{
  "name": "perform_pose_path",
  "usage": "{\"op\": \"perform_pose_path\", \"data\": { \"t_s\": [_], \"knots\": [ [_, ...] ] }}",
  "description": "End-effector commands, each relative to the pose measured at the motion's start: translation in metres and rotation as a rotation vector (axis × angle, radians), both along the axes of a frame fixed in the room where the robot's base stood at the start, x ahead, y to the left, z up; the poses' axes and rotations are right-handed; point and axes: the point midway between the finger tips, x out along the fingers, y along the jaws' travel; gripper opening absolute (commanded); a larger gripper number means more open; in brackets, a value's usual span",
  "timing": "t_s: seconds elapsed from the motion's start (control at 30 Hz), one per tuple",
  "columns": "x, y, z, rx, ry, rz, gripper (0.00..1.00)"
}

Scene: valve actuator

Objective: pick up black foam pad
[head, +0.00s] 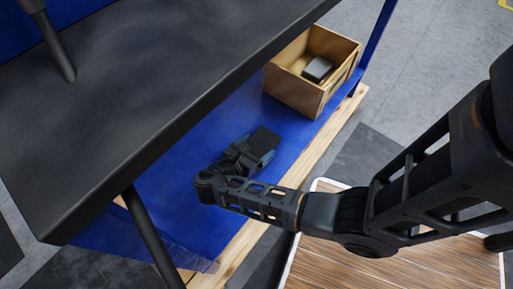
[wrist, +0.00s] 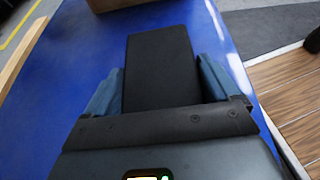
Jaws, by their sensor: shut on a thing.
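The black foam pad (wrist: 160,65) is a flat dark rectangle between the two blue-grey fingers of my gripper (wrist: 160,85) in the wrist view. My gripper is shut on it, with the pad reaching out past the fingertips. In the head view, the pad (head: 264,140) shows as a dark block at the end of my gripper (head: 257,155), over the blue shelf surface (head: 185,170). I cannot tell whether the pad touches the blue surface or is a little above it.
A wooden crate (head: 292,91) with a dark grey block (head: 318,68) inside stands at the far end of the blue surface. A black tabletop (head: 150,80) overhangs on the left, with a dark leg (head: 152,238) below. Blue surface between gripper and crate is clear.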

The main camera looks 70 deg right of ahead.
Motion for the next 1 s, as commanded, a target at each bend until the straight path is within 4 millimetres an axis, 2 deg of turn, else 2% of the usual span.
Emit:
{"op": "perform_pose_path", "data": {
  "t_s": [0.17, 0.5, 0.7, 1.0],
  "knots": [
    [0.000, 0.000, 0.035, -0.001, -0.002, 0.000, 0.59],
    [-0.039, -0.065, 0.076, -0.001, 0.000, -0.002, 0.59],
    [-0.053, -0.090, 0.091, -0.001, 0.000, -0.001, 0.59],
    [-0.059, -0.101, 0.097, 0.000, 0.000, 0.000, 0.59]
  ]
}}
